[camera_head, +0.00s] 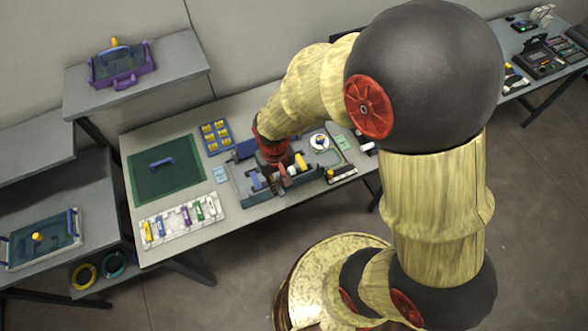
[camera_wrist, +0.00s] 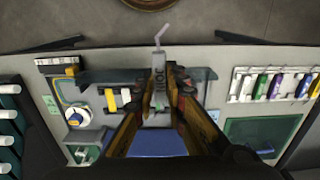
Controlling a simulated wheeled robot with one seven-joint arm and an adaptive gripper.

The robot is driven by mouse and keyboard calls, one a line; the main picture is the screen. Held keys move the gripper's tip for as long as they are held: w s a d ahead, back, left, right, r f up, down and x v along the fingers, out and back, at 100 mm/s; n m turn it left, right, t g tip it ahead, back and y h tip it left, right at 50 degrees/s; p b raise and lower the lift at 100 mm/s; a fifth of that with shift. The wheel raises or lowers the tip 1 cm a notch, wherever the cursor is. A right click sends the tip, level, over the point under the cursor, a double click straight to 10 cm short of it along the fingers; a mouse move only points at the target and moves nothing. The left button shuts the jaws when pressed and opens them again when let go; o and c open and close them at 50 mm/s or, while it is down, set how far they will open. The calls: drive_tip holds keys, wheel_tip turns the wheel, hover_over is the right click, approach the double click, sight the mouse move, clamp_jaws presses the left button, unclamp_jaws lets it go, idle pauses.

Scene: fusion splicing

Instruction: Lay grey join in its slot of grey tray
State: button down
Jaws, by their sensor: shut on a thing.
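My gripper (camera_wrist: 158,92) is shut on the grey join (camera_wrist: 158,76), a narrow grey piece with dark lettering, in the wrist view. A thin pale tube sticks out from its far end. The fingers press on its two sides. In the head view my gripper (camera_head: 277,168) is over the middle of the table, and the join cannot be made out there. A pale grey tray (camera_head: 160,236) with several coloured pieces in a row lies at the table's front left; it also shows at the right of the wrist view (camera_wrist: 233,97). Its slots are too small to tell apart.
A grey-blue work area (camera_head: 240,193) with dark blocks and a yellow-and-white piece lies under my gripper. A dark green mat (camera_head: 185,182) with a blue handle lies left. A blue box of yellow pieces (camera_head: 229,150) stands behind. A purple carrier (camera_head: 125,82) stands on a shelf.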

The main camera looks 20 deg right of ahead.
drive_tip(key=w+d+f, duration=0.1)
drive_tip(key=w+f, duration=0.2)
drive_tip(key=w, duration=0.1)
drive_tip(key=w+d+f+b, duration=0.1)
drive_tip(key=w+d+f, duration=0.1)
drive_tip(key=w+f, duration=0.1)
drive_tip(key=w+d+f+b, duration=0.1)
drive_tip(key=w+f, duration=0.2)
drive_tip(key=w, duration=0.2)
drive_tip(key=shift+w+d+f, duration=0.1)
drive_tip(key=shift+w+d, duration=0.2)
drive_tip(key=shift+d, duration=0.05)
drive_tip(key=shift+w+d+f, duration=0.1)
drive_tip(key=shift+w+f, duration=0.15)
drive_tip(key=shift+f, duration=0.1)
drive_tip(key=shift+f+b, duration=0.55)
drive_tip(key=shift+f, duration=1)
drive_tip(key=shift+f, duration=0.1)
drive_tip(key=shift+f+b, duration=0.35)
drive_tip(key=shift+f, duration=0.15)
drive_tip(key=c, duration=1.8)
unclamp_jaws()
